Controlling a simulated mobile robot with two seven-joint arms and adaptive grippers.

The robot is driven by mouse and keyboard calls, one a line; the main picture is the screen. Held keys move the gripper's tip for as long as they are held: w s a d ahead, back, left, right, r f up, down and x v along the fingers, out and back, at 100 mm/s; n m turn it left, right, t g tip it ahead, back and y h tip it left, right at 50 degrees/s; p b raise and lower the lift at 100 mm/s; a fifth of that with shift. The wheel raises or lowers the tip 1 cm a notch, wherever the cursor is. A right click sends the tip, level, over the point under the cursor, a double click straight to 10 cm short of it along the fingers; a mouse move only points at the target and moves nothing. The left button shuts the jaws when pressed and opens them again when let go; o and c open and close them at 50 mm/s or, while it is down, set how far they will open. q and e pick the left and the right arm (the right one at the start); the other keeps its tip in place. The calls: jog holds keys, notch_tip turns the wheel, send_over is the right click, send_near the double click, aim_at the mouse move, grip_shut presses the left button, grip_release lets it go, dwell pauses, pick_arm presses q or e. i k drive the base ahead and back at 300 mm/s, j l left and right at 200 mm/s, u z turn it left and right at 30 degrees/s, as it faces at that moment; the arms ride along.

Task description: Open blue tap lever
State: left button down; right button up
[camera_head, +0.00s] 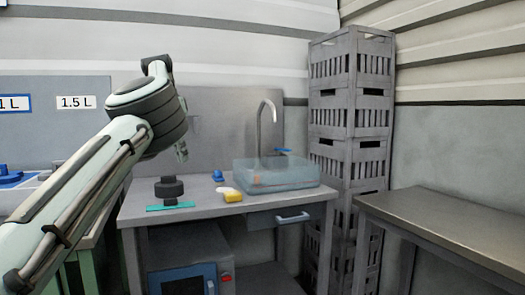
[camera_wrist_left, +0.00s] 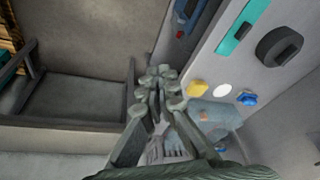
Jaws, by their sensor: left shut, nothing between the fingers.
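The blue tap lever (camera_head: 283,150) shows small beside the base of the grey curved tap (camera_head: 273,104), behind the pale-blue translucent basin (camera_head: 290,176) on the grey bench. I cannot make out the lever's exact angle. My left gripper (camera_head: 182,152) hangs in the air left of the tap and clearly apart from it, partly hidden behind my arm. In the left wrist view its fingers (camera_wrist_left: 159,80) are together, with nothing between them. The basin also shows there (camera_wrist_left: 216,112), beyond the gripper; I cannot make out the lever. My right gripper is not in view.
A yellow sponge (camera_head: 233,197), a small blue item (camera_head: 218,175) and a black round object (camera_head: 169,187) on a teal strip lie on the bench, left of the basin. Stacked grey crates (camera_head: 349,120) stand right of it. An empty table (camera_head: 460,222) is further right.

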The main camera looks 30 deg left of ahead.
aim_at(283, 150)
jog(key=i+j, duration=0.75)
jog(key=j, duration=0.15)
jog(key=i+z, duration=0.25)
jog(key=i, duration=0.5)
jog(key=i+z, duration=0.25)
jog(key=i, duration=0.5)
